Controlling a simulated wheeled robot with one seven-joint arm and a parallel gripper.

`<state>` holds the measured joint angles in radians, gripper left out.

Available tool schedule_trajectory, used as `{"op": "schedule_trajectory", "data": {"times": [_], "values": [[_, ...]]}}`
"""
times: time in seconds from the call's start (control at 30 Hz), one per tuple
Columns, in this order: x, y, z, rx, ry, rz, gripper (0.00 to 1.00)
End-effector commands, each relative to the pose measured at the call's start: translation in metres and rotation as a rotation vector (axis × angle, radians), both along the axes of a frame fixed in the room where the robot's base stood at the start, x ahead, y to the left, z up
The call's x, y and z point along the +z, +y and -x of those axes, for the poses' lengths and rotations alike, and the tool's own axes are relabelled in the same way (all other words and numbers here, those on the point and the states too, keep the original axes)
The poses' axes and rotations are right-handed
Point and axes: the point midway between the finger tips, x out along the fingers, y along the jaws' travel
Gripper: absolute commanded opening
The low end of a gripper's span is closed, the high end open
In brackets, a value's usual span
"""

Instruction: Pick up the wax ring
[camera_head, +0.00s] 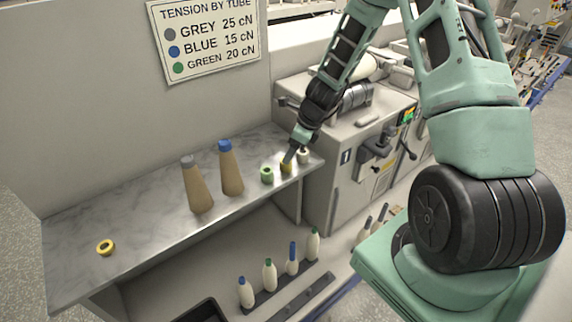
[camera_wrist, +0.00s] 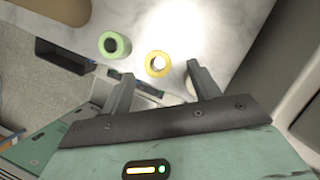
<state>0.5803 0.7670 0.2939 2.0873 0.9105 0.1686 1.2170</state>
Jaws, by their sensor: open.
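A flat yellow ring (camera_head: 105,247), which looks like the wax ring, lies alone near the left end of the marble shelf. A second yellow ring-shaped piece (camera_head: 286,168) stands farther right, at my gripper (camera_head: 290,154). In the wrist view this yellow piece (camera_wrist: 158,64) shows a pale centre between my open fingertips (camera_wrist: 159,76), apart from both. I cannot tell for sure which yellow piece is wax. A green ring-shaped piece (camera_head: 267,175) sits just left of it, also in the wrist view (camera_wrist: 114,45). A cream piece (camera_head: 303,156) sits to its right.
The marble shelf (camera_head: 150,238) also holds two tan cones, one grey-tipped (camera_head: 198,186) and one blue-tipped (camera_head: 229,168), between the lone ring and my gripper. A machine (camera_head: 345,135) borders the shelf's right end. Several bobbins (camera_head: 269,275) stand below. The shelf's left part is mostly clear.

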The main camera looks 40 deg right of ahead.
Motion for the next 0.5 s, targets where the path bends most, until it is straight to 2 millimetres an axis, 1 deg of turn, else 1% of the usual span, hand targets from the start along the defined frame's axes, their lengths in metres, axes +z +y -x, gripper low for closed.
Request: {"op": "schedule_trajectory", "data": {"times": [0.17,0.4,0.5], "values": [[-0.011,0.003,-0.002,-0.001,0.002,-0.002,0.61],[-0.039,0.011,-0.008,-0.001,0.002,-0.003,0.61],[-0.047,0.013,-0.011,-0.001,0.001,-0.001,0.61]]}}
